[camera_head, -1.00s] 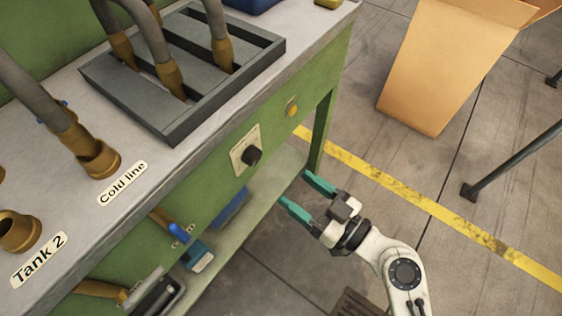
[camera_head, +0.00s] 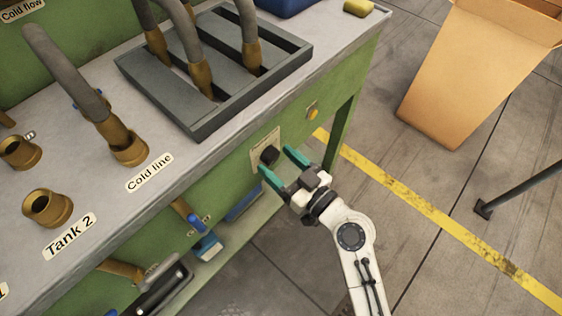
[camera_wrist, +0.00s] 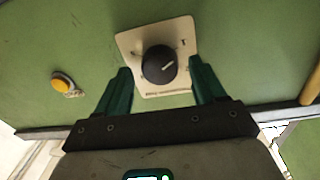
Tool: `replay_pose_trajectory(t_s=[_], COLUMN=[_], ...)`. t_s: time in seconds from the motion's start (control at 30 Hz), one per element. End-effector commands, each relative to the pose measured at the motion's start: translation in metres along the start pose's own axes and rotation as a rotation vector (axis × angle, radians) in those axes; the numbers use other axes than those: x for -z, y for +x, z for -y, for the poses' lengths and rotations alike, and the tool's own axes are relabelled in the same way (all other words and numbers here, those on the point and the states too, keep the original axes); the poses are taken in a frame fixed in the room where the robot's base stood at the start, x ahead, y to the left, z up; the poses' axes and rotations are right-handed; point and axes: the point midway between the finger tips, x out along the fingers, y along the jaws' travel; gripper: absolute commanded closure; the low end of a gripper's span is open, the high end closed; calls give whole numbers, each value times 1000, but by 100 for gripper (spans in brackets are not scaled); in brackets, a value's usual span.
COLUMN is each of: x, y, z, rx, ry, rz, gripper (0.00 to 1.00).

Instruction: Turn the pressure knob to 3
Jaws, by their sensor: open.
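The black pressure knob (camera_head: 269,155) sits on a cream dial plate (camera_head: 256,150) on the green front panel. In the wrist view the knob (camera_wrist: 159,65) carries a light pointer line aimed toward the upper right of that picture. The plate's markings are too small to read. My gripper (camera_head: 280,161) is open, its two teal fingers pointing at the panel. In the wrist view the fingers of my gripper (camera_wrist: 160,84) stand either side of the knob's lower part, with gaps and nothing held. I cannot tell whether the tips reach past the knob's face.
A yellow-orange button (camera_head: 312,113) is on the panel right of the plate. Blue-handled valves (camera_head: 188,214) are left, below the worktop (camera_head: 212,138). The grey tray (camera_head: 200,128) with hoses stands above. A cardboard box (camera_head: 455,85) stands on the floor at right.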

Motion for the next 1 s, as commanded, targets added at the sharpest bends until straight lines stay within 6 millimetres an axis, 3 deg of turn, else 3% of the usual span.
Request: replay_pose_trajectory(t_s=[0.07,0.63,1.0], x=[0,0,0], y=[0,0,-1], z=[0,0,0], rx=[0,0,-1], ry=[0,0,57], rz=[0,0,4], gripper=[31,85,87])
